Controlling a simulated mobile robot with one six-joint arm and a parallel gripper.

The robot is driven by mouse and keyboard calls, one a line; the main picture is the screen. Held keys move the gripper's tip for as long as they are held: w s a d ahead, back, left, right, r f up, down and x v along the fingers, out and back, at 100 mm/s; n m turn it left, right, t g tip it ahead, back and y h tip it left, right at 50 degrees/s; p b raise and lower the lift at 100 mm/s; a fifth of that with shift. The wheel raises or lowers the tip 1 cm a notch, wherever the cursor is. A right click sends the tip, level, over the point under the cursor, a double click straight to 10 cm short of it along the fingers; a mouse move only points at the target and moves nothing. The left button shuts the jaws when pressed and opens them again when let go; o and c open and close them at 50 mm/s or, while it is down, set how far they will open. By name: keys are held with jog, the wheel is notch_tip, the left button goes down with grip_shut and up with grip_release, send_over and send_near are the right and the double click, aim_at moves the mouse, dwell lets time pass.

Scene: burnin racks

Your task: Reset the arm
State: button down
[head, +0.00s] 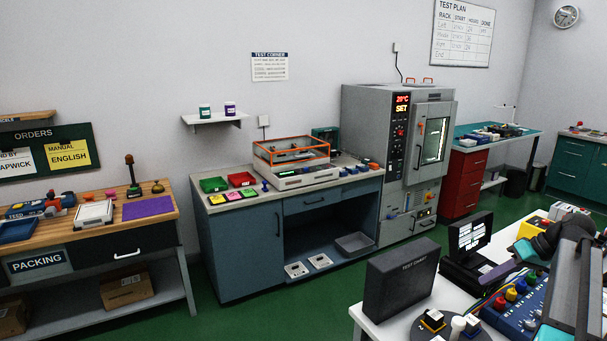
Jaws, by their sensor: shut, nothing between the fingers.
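Part of my arm (577,285) shows at the right edge, as dark links folded over the white bench in the foreground. I cannot make out my gripper's fingers in this view. No held object can be seen.
Under the arm, the white bench (372,326) carries a black test chart box (400,281), a small screen (470,236) and a blue panel with coloured knobs (507,312). Behind stand a blue-grey cabinet (240,250), a grey oven (372,125) and a packing bench (170,205). Green floor (245,318) lies between.

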jog(key=shift+r+p, duration=1.95)
jog(key=shift+r, duration=0.4)
jog(key=shift+r+p, duration=0.5)
jog(key=shift+r, duration=0.05)
